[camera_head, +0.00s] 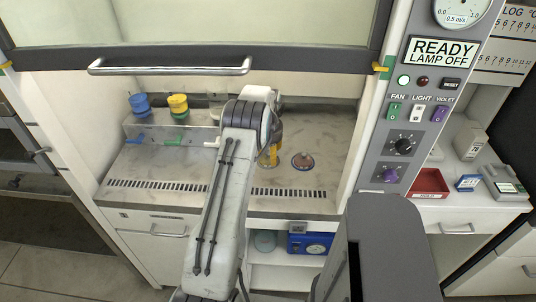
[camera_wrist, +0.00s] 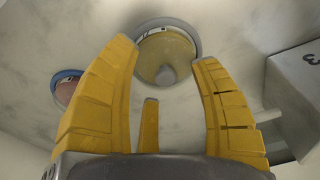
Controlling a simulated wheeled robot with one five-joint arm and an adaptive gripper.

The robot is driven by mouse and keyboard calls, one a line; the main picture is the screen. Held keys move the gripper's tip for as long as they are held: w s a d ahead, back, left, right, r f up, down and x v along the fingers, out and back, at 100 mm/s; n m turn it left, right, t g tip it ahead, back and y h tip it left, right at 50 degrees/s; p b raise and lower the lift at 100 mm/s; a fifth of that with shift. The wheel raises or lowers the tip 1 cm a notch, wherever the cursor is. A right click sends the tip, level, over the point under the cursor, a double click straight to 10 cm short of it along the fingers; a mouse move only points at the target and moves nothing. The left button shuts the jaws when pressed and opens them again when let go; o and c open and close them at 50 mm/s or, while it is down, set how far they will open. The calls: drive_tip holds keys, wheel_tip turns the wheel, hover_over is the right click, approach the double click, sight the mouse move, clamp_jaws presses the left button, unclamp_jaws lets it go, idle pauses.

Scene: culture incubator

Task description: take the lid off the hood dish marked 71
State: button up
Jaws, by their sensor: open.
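My gripper (camera_wrist: 165,55) is open, its yellow fingers spread, with no object held. In the wrist view a round dish (camera_wrist: 152,48) with a yellowish top, a grey rim and a central knob lies beyond the fingertips, between them. Small marks on its rim are too small to read. A second dish (camera_wrist: 67,84) with a blue rim and reddish top lies left of the left finger. In the head view my gripper (camera_head: 270,152) is low over the hood floor, partly hidden by my arm. A reddish dish (camera_head: 302,161) lies to its right. I cannot read which dish is marked 71.
A grey block marked 3 (camera_wrist: 298,85) stands at the right in the wrist view. Blue (camera_head: 140,104) and yellow-topped (camera_head: 178,106) stacks stand at the back left of the hood. The raised sash (camera_head: 200,62) spans above. The hood floor right of the reddish dish is clear.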

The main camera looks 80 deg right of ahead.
drive_tip(key=shift+c, duration=0.2)
drive_tip(key=c, duration=1.1)
